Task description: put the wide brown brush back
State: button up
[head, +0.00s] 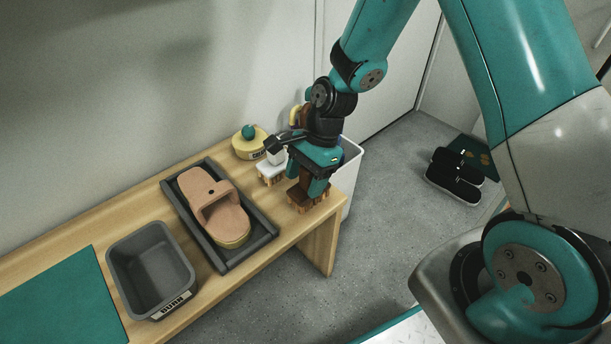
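The brown brush (299,197) stands bristles down near the right end of the wooden bench. My gripper (312,187) points down right at it. One teal finger shows against the brush's right side. The other finger is hidden, so I cannot tell whether the gripper has closed on it.
A dark tray (257,244) holding a tan slipper (214,208), a grey bin (154,270) and a teal mat (62,301) lie leftward on the bench. A yellow round container (247,150) stands behind. A white bin (347,175) stands beyond the bench's right end. Dark shoes (453,180) lie on the floor.

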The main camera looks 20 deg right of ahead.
jog(key=shift+f+b, duration=0.2)
jog(key=shift+b, duration=0.45)
jog(key=p+v, duration=0.8)
jog(key=v, duration=0.9)
jog(key=s+a+r+n, duration=0.5)
jog(key=s+r+n, duration=0.2)
jog(key=s+n, duration=0.3)
jog(key=s+a+r+n+t, duration=0.1)
jog(key=s+a+r+n, duration=0.4)
jog(key=s+n, duration=0.5)
notch_tip(320, 180, up, 2)
jog(key=shift+s+r+n, duration=0.1)
jog(key=shift+s+n, duration=0.1)
jog(key=shift+n, duration=0.6)
